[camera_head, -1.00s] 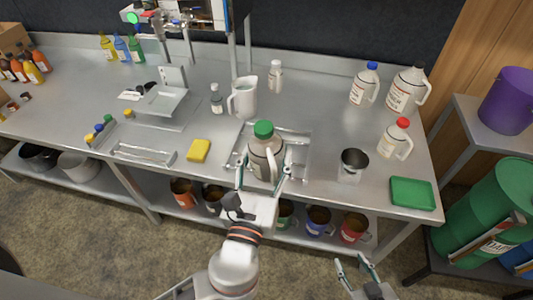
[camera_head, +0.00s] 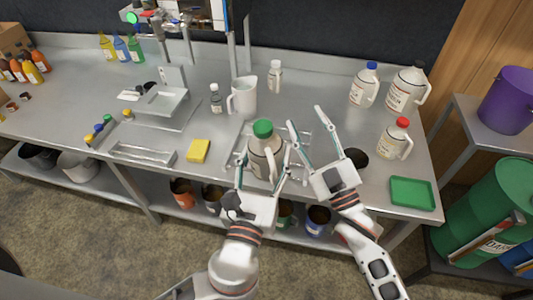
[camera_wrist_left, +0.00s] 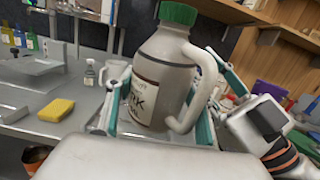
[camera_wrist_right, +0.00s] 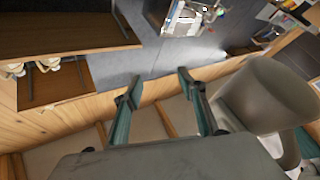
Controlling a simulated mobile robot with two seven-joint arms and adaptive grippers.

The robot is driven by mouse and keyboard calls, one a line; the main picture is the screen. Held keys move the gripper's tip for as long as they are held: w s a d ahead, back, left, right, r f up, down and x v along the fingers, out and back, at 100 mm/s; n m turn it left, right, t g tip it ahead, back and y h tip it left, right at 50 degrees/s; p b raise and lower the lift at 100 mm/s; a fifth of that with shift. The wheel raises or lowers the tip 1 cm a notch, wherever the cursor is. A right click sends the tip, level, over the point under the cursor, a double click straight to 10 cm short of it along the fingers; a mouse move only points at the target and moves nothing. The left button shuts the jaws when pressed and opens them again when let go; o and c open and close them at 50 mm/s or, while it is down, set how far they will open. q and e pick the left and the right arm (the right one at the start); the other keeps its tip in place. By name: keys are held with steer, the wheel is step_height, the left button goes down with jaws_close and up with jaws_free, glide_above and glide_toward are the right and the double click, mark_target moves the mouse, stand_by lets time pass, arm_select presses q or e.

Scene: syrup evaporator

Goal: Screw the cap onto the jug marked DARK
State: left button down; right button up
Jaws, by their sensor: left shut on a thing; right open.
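The jug marked DARK (camera_head: 267,163) is a pale jug with brown contents at its label, upright at the steel tray. It also shows in the left wrist view (camera_wrist_left: 160,75), where only the end of the label word reads. A green cap (camera_head: 263,128) sits on its neck; I cannot tell how tight it is. My left gripper (camera_head: 264,172) is shut around the jug's body, one finger on each side, below the handle's top. My right gripper (camera_head: 305,117) is open and empty, right of the jug, its fingers spread and pointing away from me.
Red-capped (camera_head: 396,139) and blue-capped (camera_head: 364,85) jugs stand to the right and back. A white pitcher (camera_head: 244,98) stands behind the jug. A yellow sponge (camera_head: 198,151) lies to the left, a green tray (camera_head: 412,193) to the right.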

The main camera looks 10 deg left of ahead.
steer(key=s+a+r+n+g+y, duration=0.4)
steer(key=a+r+n+g+y, duration=0.25)
steer(key=r+n+g, duration=0.35)
steer(key=s+a+r+n+g+y, duration=0.55)
steer(key=r+n+g+y, duration=0.25)
steer(key=r+n, duration=0.4)
steer(key=s+a+r+n+g+h, duration=0.2)
steer(key=s+a+n+g+h, duration=0.75)
steer(key=s+n+g, duration=0.4)
step_height(320, 180, down, 7)
steer(key=s+n+t+h, duration=0.2)
steer(key=s+n+h, duration=0.1)
steer(key=n+h, duration=0.55)
steer(key=w+d+f+n+t+h, duration=0.1)
steer(key=w+d+f+t+h, duration=0.45)
steer(key=w+t+h, duration=0.35)
steer(key=w+d+r+t, duration=0.1)
steer(key=w+d, duration=0.1)
steer(key=w+d+r, duration=0.2)
steer(key=w, duration=0.1)
steer(key=w+d+r+t+h, duration=0.1)
steer(key=w+d, duration=0.1)
steer(key=shift+w+d+r+m+t, duration=0.2)
steer(key=shift+w+m+t, duration=0.1)
steer(key=shift+w+t, duration=0.05)
steer(key=shift+f, duration=0.1)
